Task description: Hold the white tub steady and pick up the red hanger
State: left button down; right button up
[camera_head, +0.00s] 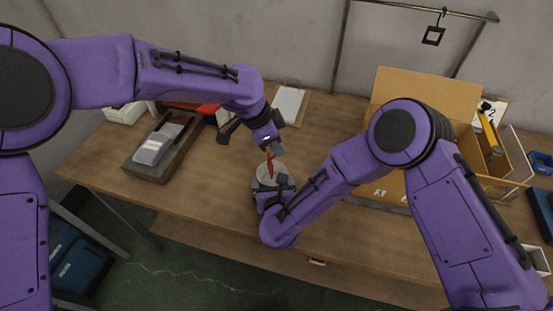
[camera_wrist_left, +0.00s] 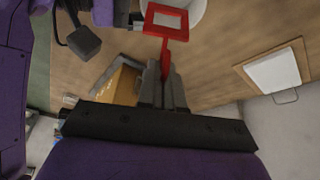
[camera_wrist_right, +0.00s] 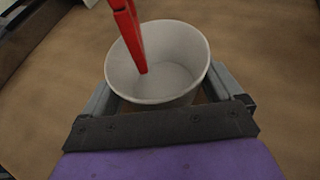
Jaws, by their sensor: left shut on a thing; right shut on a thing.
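The white tub (camera_head: 262,172) stands upright on the table near the middle. My right gripper (camera_head: 272,187) is shut on its side wall; the right wrist view shows the tub (camera_wrist_right: 180,75) open and empty-looking between the fingers. The red hanger (camera_head: 270,166) is in my left gripper (camera_head: 271,150), which is shut on its narrow stem. In the left wrist view the hanger (camera_wrist_left: 167,45) has a rectangular open frame at its far end. In the right wrist view the hanger (camera_wrist_right: 128,32) hangs over the tub opening; I cannot tell whether its end is below the rim.
A metal rail (camera_head: 440,12) at the back right carries a black square hanger (camera_head: 433,36). A cardboard box (camera_head: 425,90) stands right of the tub. A clipboard (camera_head: 289,103) lies behind, and a dark board with a grey block (camera_head: 158,145) lies left.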

pick_arm(q)
notch_tip(320, 180, up, 3)
jog(key=shift+f, duration=0.15)
pick_arm(e)
jog(key=o, duration=0.7)
jog(key=v, duration=1.1)
jog(key=shift+s, duration=0.15)
jog(key=shift+s+r, duration=0.15)
jog(key=shift+s, duration=0.2)
pick_arm(q)
jog(key=shift+f, duration=0.1)
